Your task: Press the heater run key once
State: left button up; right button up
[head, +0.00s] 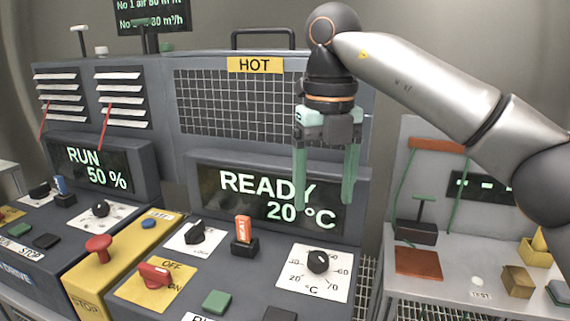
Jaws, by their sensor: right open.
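The heater panel carries a square green key (216,303) at the bottom of the picture. The label below it is cut off by the frame edge. A dark square key (280,313) lies to its right, also partly cut off. The heater display (270,200) reads READY 20 °C. My right gripper (324,205) hangs fingers down in front of the display's right part, above and to the right of the green key. Its two green fingers are apart with nothing between them. It is clear of the green key. My left gripper is out of view.
Around the green key are a red OFF/ON switch (155,275), an orange HEAT tag (243,230) and a temperature dial (318,262). A red mushroom button (98,247) stands on the yellow strip. The left panel's display (90,166) reads RUN 50 %. A bench with blocks is at right.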

aim_at(216, 302)
jog(key=k, duration=0.95)
